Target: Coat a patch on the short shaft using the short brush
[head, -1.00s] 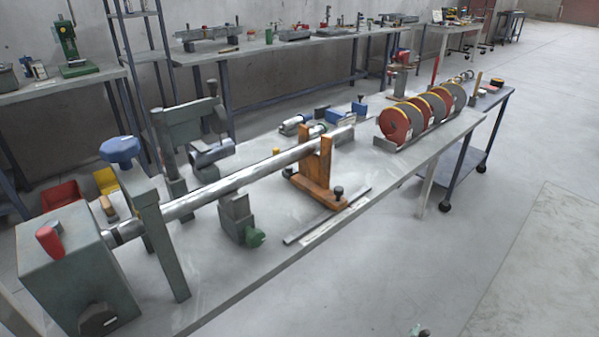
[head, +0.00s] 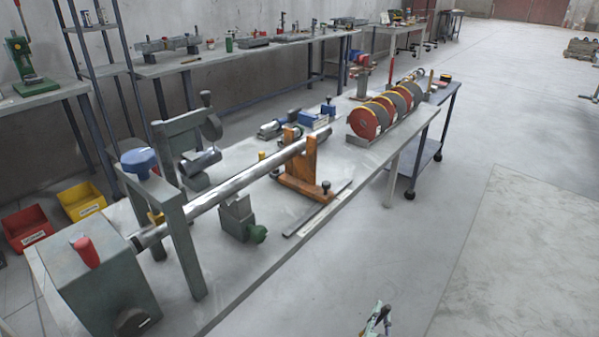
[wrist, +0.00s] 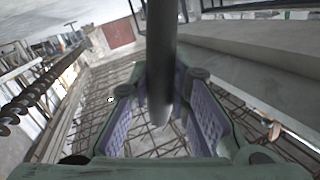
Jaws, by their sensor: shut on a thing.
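A long shiny metal shaft (head: 235,190) runs along the bench, from a grey-green box with a red knob to an orange-brown stand (head: 305,180). A shorter metal cylinder (head: 200,163) sits on the grey frame behind it. I cannot tell which one is the short shaft. My gripper (head: 378,318) shows at the bottom of the head view, over the floor and apart from the bench. In the wrist view my gripper (wrist: 160,115) is shut on a dark grey rod (wrist: 162,55), possibly the short brush's handle. No bristles can be made out.
A blue handwheel (head: 138,162) tops the grey frame over the shaft. A rack of red and grey discs (head: 370,122) stands farther along the bench. Red (head: 26,229) and yellow (head: 80,202) bins are behind at left. The floor (head: 400,240) in front is clear.

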